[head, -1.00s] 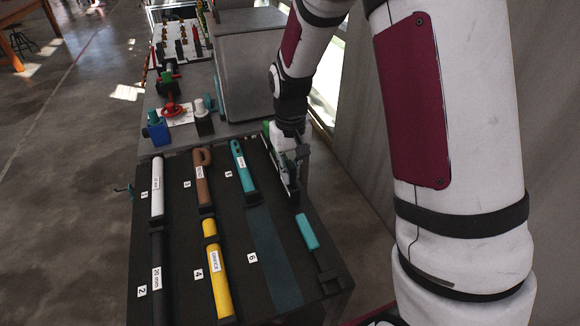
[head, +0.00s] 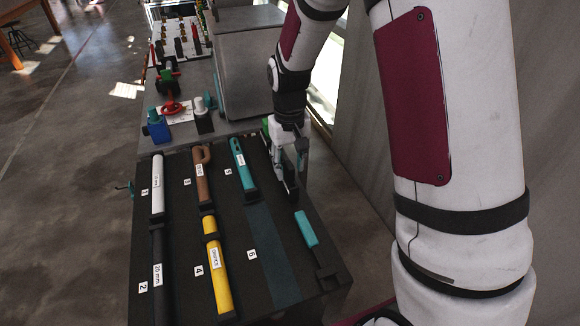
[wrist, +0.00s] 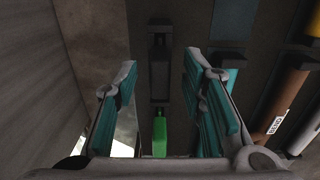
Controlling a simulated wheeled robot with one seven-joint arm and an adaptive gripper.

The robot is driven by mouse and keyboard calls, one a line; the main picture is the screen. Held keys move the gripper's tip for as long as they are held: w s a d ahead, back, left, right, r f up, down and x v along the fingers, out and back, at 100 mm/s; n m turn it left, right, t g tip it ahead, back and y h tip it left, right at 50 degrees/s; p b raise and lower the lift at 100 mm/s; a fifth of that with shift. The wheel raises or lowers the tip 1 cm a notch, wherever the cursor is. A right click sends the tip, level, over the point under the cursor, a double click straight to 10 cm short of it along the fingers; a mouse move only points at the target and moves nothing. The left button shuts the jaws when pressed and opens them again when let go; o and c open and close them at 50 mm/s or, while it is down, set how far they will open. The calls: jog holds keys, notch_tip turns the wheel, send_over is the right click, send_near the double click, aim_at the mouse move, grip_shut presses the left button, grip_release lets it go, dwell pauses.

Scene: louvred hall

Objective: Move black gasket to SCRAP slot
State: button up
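I cannot make out a black gasket or a slot marked SCRAP in either view. My gripper (head: 290,164) points down over the far right part of the dark tool board (head: 180,232). In the wrist view its teal-padded fingers (wrist: 160,64) are spread, with nothing held between them. Beyond the gap lies a dark block-like piece (wrist: 159,78) with a green piece (wrist: 159,134) at its near end. The green piece also shows beside the gripper in the head view (head: 266,126). The gripper hides part of that place.
The board holds white (head: 158,185), brown (head: 202,178), teal (head: 240,165), black (head: 160,255) and yellow (head: 218,270) tubes by numbered labels. The strip by label 6 (head: 270,250) is bare. A teal-handled piece (head: 306,228) lies right. A grey box (head: 252,75) stands behind.

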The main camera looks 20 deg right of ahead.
jog(key=shift+s+r+p, duration=0.1)
jog(key=shift+r+p, duration=0.95)
jog(key=shift+r, duration=1.75)
notch_tip(320, 180, up, 12)
